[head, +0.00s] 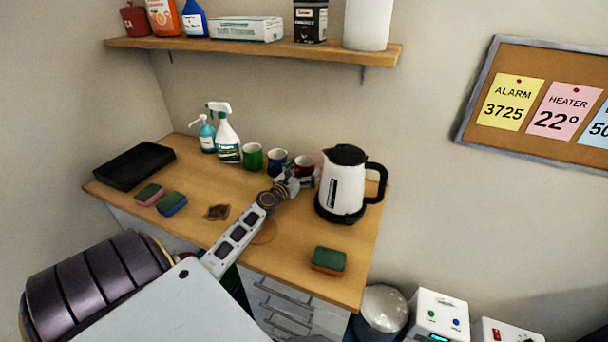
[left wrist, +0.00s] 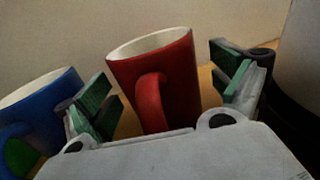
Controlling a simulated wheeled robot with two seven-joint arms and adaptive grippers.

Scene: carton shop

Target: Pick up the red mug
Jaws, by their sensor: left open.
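The red mug (head: 305,165) stands on the wooden counter between the blue mug and the kettle. My left gripper (head: 297,183) is right at it, partly covering its lower part in the head view. In the left wrist view the red mug (left wrist: 158,80) stands between the two green-padded fingers of the open gripper (left wrist: 165,95), its handle facing the gripper. A gap shows between the mug and the right finger; whether the left finger touches it I cannot tell. The mug's base is hidden behind the gripper body. My right gripper is not in view.
The blue mug (head: 277,161) is close beside the left finger, with a green mug (head: 252,157) left of it. A white kettle (head: 341,187) stands close on the right. Spray bottles (head: 226,138), sponges (head: 328,261) and a black tray (head: 135,165) are also on the counter (head: 200,238).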

